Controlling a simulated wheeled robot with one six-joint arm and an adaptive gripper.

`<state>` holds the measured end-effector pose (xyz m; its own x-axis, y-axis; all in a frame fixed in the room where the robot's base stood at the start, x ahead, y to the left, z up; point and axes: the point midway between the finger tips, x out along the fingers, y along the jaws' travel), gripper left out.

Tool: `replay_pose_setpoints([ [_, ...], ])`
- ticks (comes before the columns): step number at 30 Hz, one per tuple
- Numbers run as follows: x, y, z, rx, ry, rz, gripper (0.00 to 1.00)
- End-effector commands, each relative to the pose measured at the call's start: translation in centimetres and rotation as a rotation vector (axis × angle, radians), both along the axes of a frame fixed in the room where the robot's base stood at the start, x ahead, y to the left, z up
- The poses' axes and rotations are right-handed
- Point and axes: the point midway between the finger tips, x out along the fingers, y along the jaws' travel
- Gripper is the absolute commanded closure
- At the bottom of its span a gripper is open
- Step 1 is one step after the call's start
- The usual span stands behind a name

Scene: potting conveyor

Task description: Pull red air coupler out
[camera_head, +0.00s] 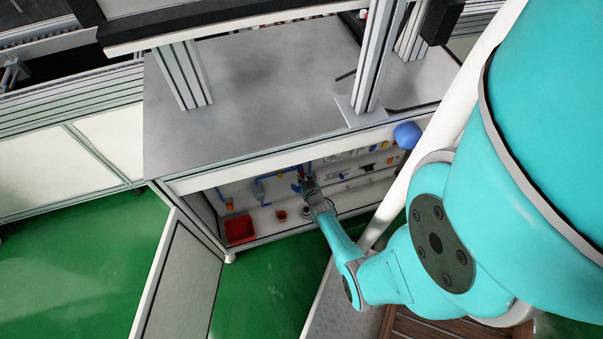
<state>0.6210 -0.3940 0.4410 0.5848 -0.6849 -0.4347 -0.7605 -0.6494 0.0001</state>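My gripper (305,183) is at the far end of my teal arm, inside the open cabinet below the grey bench top. It is in front of the back panel with the blue air lines (270,177). A small patch of red shows at the gripper's tip, perhaps the red air coupler (301,174). It is too small and too covered by the gripper to tell whether the fingers are shut on it.
The cabinet door (180,272) stands open at the left. A red bin (239,229) and a small orange-brown pot (281,214) are on the cabinet floor. Orange and black fittings (368,168) are on the panel at right. The bench top (250,90) overhangs the opening.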

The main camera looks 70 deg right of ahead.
Motion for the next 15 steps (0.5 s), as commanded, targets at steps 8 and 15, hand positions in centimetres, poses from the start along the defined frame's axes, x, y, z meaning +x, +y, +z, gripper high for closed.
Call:
replay_pose_setpoints([
  [8, -0.01, 0.01, 0.00, 0.000, 0.000, 0.000, 1.00],
  [15, -0.04, 0.03, 0.00, 0.000, 0.000, 0.000, 1.00],
])
